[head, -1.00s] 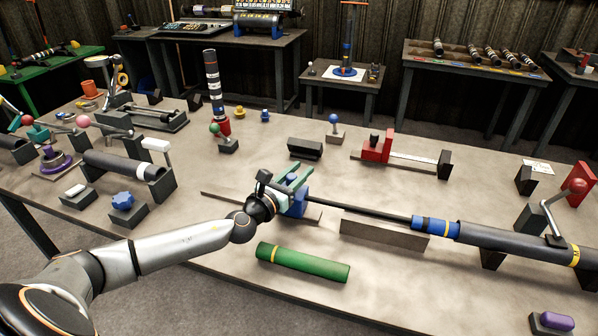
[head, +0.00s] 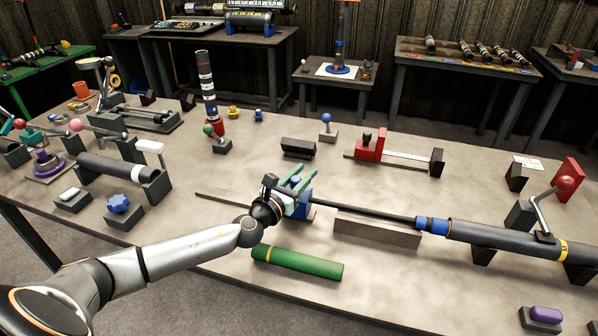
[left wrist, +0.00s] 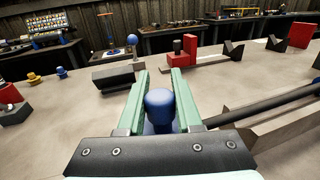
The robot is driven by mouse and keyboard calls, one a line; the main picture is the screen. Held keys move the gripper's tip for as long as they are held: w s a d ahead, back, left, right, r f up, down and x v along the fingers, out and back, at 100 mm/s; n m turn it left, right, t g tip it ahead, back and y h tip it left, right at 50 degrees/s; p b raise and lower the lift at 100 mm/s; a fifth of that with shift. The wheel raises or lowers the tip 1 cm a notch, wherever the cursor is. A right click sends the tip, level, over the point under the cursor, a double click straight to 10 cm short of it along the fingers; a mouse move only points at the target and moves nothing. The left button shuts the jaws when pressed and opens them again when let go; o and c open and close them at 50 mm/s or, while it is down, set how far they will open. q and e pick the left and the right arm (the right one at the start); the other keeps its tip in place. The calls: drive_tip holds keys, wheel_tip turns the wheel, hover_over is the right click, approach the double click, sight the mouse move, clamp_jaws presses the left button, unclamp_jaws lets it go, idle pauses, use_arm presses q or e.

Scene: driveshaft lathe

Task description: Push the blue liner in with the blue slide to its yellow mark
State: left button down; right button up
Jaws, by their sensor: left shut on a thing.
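My left gripper (head: 299,184) has mint-green fingers and is shut on the blue slide (head: 303,205). In the left wrist view the slide's round blue knob (left wrist: 160,106) sits between the fingers. The slide stands on a thin dark rail (head: 220,200). A dark push rod (head: 370,213) runs right from the slide to the blue liner (head: 430,225). The liner is partly inside the mouth of the dark tube (head: 490,236), with a short blue length showing outside. A yellow band (head: 562,249) circles the tube farther right. No yellow mark shows on the rail. My right gripper is out of view.
A grey block (head: 376,232) stands under the rod. A green cylinder (head: 297,262) lies in front of my left gripper. A red-knobbed lever (head: 565,183) stands by the tube. A red slide block (head: 370,146) on its own rail and a black block (head: 298,147) are behind.

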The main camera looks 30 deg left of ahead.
use_arm(q)
drive_tip(key=c, duration=0.6)
unclamp_jaws()
drive_tip(key=s, duration=0.6)
drive_tip(key=s+b, duration=0.1)
drive_tip(key=s, duration=0.5)
drive_tip(key=shift+s+a, duration=0.2)
drive_tip(key=shift+s, duration=0.05)
